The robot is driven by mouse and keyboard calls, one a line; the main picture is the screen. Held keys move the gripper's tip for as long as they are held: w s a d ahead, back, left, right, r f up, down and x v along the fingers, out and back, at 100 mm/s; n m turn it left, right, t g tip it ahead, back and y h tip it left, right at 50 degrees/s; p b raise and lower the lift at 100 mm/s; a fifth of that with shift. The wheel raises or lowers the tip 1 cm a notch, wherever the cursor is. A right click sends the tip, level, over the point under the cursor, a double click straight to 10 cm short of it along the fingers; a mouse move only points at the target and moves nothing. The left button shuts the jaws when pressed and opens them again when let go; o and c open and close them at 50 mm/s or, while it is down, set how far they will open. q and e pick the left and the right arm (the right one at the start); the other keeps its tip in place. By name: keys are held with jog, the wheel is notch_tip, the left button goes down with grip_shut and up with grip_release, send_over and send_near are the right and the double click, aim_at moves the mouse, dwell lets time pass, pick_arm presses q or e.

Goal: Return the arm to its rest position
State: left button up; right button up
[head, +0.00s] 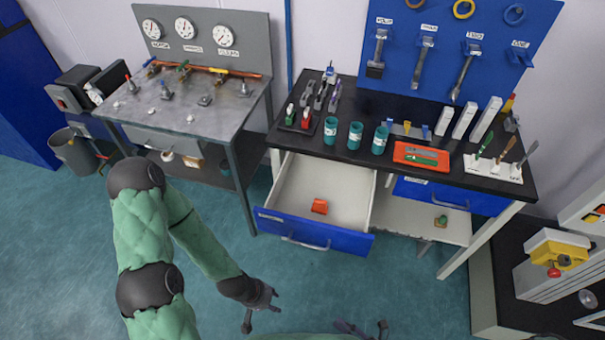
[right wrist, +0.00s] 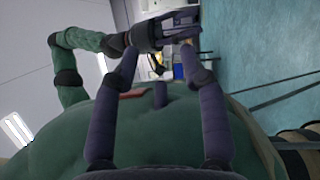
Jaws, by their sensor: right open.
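My left arm, in a green sleeve with black joints, reaches down from the left in the head view. Its gripper (head: 262,312) hangs over the floor in front of the open drawer, fingers spread and empty. My right gripper (head: 363,327) shows only partly at the bottom edge of the head view. In the right wrist view its two dark fingers (right wrist: 159,58) are apart with nothing held between them. Beyond them, my left arm and gripper cross the top of that view. Most of my right arm is hidden in the head view.
An open drawer (head: 270,220) with a small orange object (head: 320,206) juts from the black-topped bench (head: 375,100). A metal gauge table (head: 180,112) and a grey bin (head: 75,152) stand left. A dark cabinet (head: 515,290) stands right. Teal floor (head: 60,260) is clear in front.

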jog(key=s+f+n+g+h, duration=0.25)
jog(key=n+g, duration=0.55)
jog(key=n, duration=0.4)
jog(key=s+f+n+g+h, duration=0.2)
jog(key=f+n+g+h, duration=0.15)
jog(key=n+g, duration=0.55)
jog(key=w+a+r+n+t+h, duration=0.1)
jog(key=w+n+t+h, duration=0.4)
jog(key=w+n, duration=0.8)
jog(key=shift+w+r+n+t, duration=0.45)
jog(key=shift+n+t, duration=0.25)
jog(key=shift+n, duration=0.4)
